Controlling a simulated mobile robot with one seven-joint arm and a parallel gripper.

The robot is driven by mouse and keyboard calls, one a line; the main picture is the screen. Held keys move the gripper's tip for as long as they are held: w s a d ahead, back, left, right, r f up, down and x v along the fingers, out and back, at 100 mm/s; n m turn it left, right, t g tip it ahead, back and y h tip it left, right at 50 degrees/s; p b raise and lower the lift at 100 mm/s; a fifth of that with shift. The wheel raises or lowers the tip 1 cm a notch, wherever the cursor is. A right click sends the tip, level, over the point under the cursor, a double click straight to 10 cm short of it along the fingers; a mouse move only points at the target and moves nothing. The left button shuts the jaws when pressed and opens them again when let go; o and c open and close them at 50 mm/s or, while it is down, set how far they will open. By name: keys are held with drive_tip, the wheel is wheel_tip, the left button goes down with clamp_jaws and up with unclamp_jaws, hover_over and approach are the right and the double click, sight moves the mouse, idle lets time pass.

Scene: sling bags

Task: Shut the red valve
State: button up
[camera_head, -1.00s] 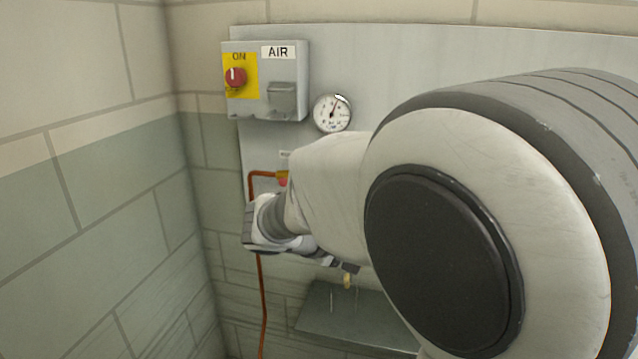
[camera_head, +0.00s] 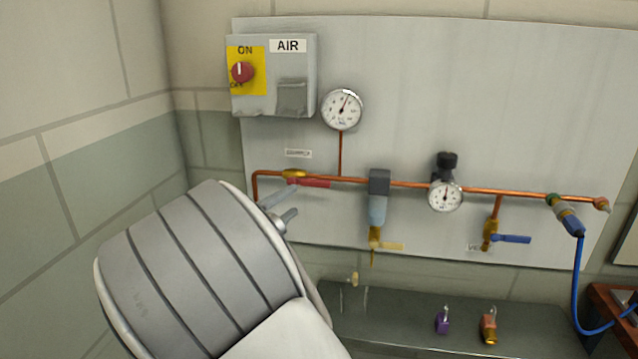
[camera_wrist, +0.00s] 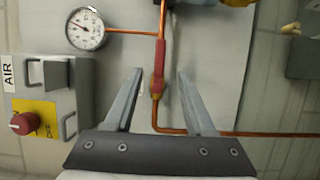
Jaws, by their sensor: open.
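The red valve has a brass body (camera_head: 293,174) on the copper pipe and a red lever (camera_head: 312,183). The lever points right in the head view, lying along the pipe. In the wrist view the lever (camera_wrist: 159,62) runs along the pipe, in line between my two fingers. My gripper (camera_head: 283,205) is just below and left of the lever in the head view, with its fingers toward the panel. In the wrist view my gripper (camera_wrist: 159,72) is open, one finger on each side of the lever and pipe, with nothing held. Whether a finger touches the lever cannot be told.
A grey AIR box (camera_head: 272,76) with a red knob is at upper left, beside a gauge (camera_head: 342,109). To the right are a filter (camera_head: 378,200), a regulator gauge (camera_head: 445,196) and a blue-handled valve (camera_head: 510,238). Padlocks (camera_head: 442,320) sit on the shelf (camera_head: 395,325) below.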

sight(318, 184)
drive_tip(key=p+x, duration=0.1)
drive_tip(key=x, duration=1.1)
drive_tip(key=shift+c, duration=0.2)
clamp_jaws()
idle(0.9)
